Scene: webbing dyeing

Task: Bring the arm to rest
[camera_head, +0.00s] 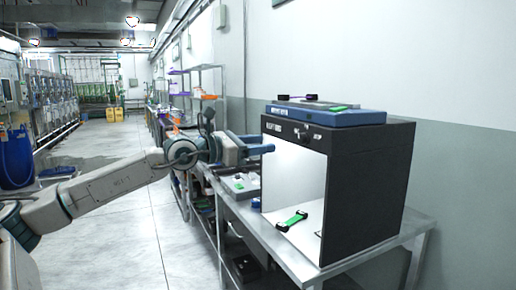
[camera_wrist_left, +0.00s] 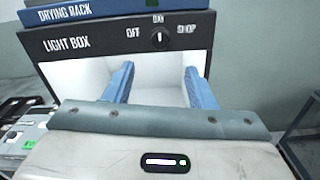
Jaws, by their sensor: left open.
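My left arm comes in from the left in the head view, and my left gripper (camera_head: 268,143) is in front of the upper left part of the black light box (camera_head: 368,195). The left wrist view shows both blue fingers of my left gripper (camera_wrist_left: 158,80) apart, with nothing between them. They point toward the white opening of the light box (camera_wrist_left: 75,45). I cannot tell whether the fingertips touch it. My right gripper is not in view.
A green and black webbing piece (camera_head: 292,221) lies on the light box's white floor. A blue drying rack (camera_head: 340,117) sits on top of the box. The metal table (camera_head: 290,262) stands against the wall. Open grey floor (camera_head: 145,220) lies to the left.

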